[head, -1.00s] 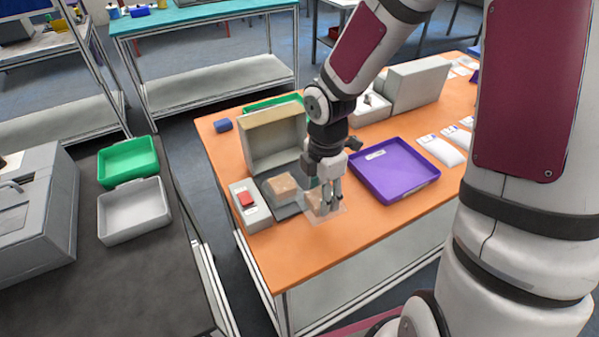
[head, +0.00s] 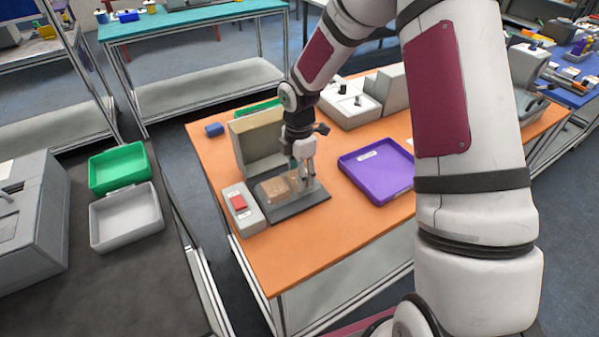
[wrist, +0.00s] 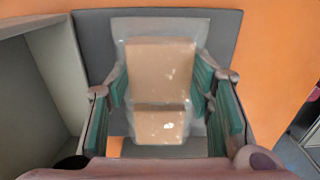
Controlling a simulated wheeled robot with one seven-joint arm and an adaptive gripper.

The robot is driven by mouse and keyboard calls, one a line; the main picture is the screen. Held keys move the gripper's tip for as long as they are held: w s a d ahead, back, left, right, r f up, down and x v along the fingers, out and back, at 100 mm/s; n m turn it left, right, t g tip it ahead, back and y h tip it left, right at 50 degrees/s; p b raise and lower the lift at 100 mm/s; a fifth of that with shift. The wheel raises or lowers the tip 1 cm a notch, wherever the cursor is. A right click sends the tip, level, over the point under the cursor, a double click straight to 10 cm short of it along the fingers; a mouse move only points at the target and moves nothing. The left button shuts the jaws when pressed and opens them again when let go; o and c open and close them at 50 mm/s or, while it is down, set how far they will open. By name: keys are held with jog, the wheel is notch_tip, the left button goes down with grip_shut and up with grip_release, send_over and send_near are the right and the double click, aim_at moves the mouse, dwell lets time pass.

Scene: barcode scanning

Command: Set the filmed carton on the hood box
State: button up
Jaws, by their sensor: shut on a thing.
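The filmed carton, tan under a clear film, is between the fingers of my gripper (head: 305,178) in the head view. The wrist view shows a tan face (wrist: 160,70) with film around it and a second tan part below; I cannot tell whether that is another carton. My gripper is shut on the filmed carton above the dark plate (head: 302,206); contact with the plate is unclear. The beige open-fronted box (head: 243,152), seemingly the hood box, stands just behind the plate. Its wall (wrist: 35,95) fills the left of the wrist view.
A grey box with a red button (head: 239,203) is left of the plate. A purple tray (head: 377,170) lies to the right. A blue item (head: 214,130) sits at the back left. The orange table (head: 330,235) is clear in front.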

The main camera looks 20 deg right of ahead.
jog(key=shift+f, duration=0.15)
jog(key=o, duration=1.2)
jog(key=shift+o, duration=0.2)
jog(key=s+r+m+t+h+b, duration=0.1)
jog(key=s+r+m, duration=0.2)
jog(key=r, duration=0.8)
jog(key=s+r+m, duration=0.2)
jog(key=s+r, duration=0.1)
jog(key=r, duration=0.7)
jog(key=s+r+m+t, duration=0.1)
jog(key=s+r+m, duration=0.2)
jog(key=s+m, duration=0.2)
jog(key=s+r+m+t, duration=0.2)
jog(key=s+m, duration=0.3)
jog(key=s, duration=0.3)
jog(key=s+r+m+t+y, duration=0.1)
jog(key=s+r+m, duration=0.3)
jog(key=s, duration=0.3)
jog(key=shift+m, duration=0.6)
